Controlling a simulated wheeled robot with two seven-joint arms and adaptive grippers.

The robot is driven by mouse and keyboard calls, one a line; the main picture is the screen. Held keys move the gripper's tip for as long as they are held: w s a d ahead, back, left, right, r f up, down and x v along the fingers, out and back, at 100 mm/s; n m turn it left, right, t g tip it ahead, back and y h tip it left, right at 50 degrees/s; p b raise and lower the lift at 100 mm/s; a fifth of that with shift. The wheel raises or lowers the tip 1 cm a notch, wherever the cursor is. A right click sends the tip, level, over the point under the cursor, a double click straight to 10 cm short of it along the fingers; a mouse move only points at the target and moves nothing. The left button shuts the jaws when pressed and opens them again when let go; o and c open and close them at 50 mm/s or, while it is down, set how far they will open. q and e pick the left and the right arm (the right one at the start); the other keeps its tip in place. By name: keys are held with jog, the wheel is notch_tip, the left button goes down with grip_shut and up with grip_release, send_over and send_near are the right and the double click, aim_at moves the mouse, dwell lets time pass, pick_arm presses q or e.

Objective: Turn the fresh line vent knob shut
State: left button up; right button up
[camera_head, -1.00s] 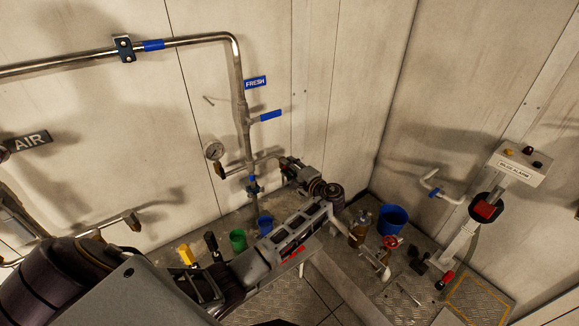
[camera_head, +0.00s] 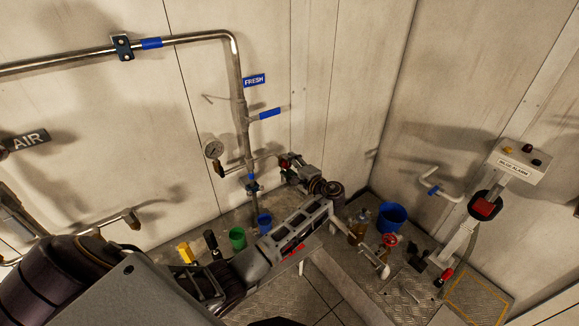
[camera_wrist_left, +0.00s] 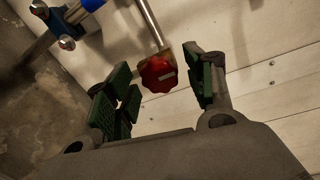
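The fresh line is a metal pipe (camera_head: 238,75) on the back wall with a blue FRESH label (camera_head: 254,80). In the left wrist view, a red lobed knob (camera_wrist_left: 157,75) sits at the end of a thin pipe. My left gripper (camera_wrist_left: 163,92) is open, with green pads on both sides of the knob and visible gaps to it. In the head view my left gripper (camera_head: 288,166) is at the end of the fresh line's low side branch, where a bit of red shows; it largely hides the knob there. My right gripper is not in view.
Below stand a green cup (camera_head: 237,238), a blue cup (camera_head: 265,222) and a blue bucket (camera_head: 392,217). A bilge alarm post (camera_head: 517,162) is at right.

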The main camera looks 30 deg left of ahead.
pick_arm(q)
jog(key=shift+s, duration=0.1)
jog(key=v, duration=1.2)
dwell(0.8)
